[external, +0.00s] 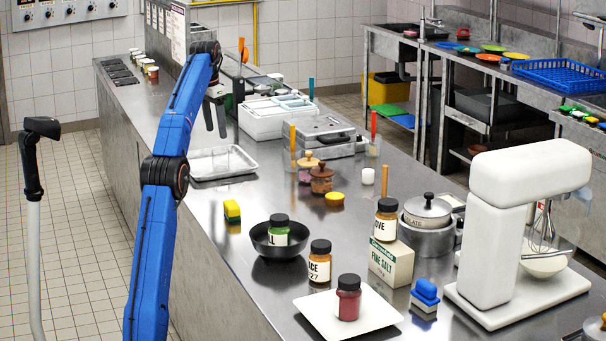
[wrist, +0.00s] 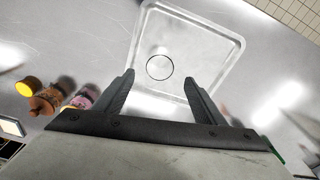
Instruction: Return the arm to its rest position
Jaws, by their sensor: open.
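My gripper (external: 215,116) is open and empty above the counter, pointing down. In the wrist view its two dark fingers (wrist: 160,85) stand apart with nothing between them. My blue arm reaches up from the lower left and bends at the top toward the gripper.
Jars with wooden lids (external: 321,178) stand right of the tray. A white container (external: 262,122) sits behind it. Nearer are a black bowl (external: 268,247), a white plate (external: 318,325), a salt box (external: 391,263) and a white mixer (external: 488,220). The floor on the left is mostly clear.

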